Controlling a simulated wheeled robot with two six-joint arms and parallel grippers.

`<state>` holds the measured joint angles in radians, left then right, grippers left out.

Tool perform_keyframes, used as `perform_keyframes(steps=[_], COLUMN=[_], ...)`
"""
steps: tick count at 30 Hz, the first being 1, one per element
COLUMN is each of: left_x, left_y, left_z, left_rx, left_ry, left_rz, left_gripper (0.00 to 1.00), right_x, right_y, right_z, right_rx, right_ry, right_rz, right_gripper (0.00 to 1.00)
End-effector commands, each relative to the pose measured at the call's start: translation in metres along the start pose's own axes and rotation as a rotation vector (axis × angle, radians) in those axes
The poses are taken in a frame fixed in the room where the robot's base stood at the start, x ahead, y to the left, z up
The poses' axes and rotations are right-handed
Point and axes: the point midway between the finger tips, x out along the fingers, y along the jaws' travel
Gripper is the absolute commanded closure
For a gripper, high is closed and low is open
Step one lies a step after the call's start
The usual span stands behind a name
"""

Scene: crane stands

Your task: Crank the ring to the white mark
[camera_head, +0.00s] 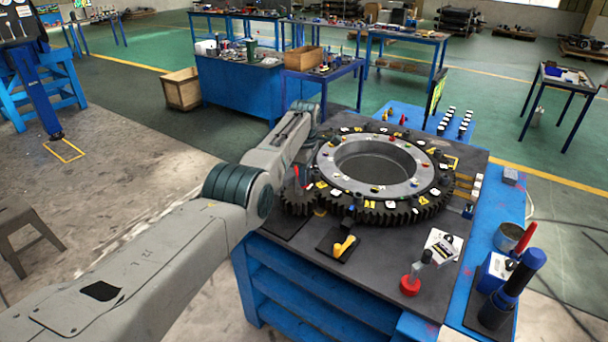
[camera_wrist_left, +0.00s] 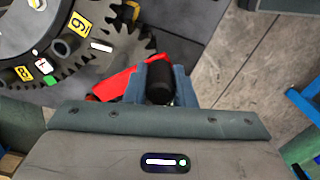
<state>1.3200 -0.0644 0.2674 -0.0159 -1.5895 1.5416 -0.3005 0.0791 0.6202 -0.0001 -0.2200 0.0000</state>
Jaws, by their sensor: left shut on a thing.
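The toothed ring (camera_head: 385,213) lies flat on the table, with yellow and white tags around its dark top and a grey inner ring. A small gear (camera_head: 297,203) sits at its left edge, touching its teeth. The red crank arm (camera_wrist_left: 117,84) with a black handle (camera_wrist_left: 159,82) shows in the left wrist view; a red bit of it (camera_head: 296,171) shows in the head view. My left gripper (camera_wrist_left: 158,88) is shut on the black handle, with a finger on either side. In the head view my arm largely hides this grip. I cannot tell which white tag is the mark. My right gripper is not in view.
A yellow lever (camera_head: 345,246) stands on a dark plate in front of the ring. A red-based piece (camera_head: 410,284), a white card box (camera_head: 442,246) and a blue-black cylinder (camera_head: 512,290) stand at the right.

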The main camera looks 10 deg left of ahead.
Motion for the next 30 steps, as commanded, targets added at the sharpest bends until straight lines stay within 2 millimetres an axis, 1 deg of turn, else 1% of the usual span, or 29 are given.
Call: perform_keyframes(steps=[17, 18, 20, 21, 30], left_x=[0.0000, -0.0001, -0.0002, -0.0002, -0.0028], left_y=[0.0007, 0.0007, 0.0007, 0.0007, 0.0011], left_z=[0.0018, 0.0018, 0.0016, 0.0014, 0.0002], left_rx=[-0.027, -0.027, -0.027, -0.027, -0.028], left_ry=[-0.002, -0.002, -0.002, -0.002, 0.000], left_rz=[0.002, 0.002, 0.002, 0.002, 0.003], left_gripper=[1.00, 0.69, 0.57, 0.55, 0.55], right_x=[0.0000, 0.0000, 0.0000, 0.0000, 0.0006], right_y=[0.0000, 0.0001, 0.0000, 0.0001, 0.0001], right_z=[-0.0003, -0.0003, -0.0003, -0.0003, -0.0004], right_rx=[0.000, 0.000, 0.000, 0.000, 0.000], right_ry=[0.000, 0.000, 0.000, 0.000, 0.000], right_rz=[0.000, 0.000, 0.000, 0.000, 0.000], right_gripper=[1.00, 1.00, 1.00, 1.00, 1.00])
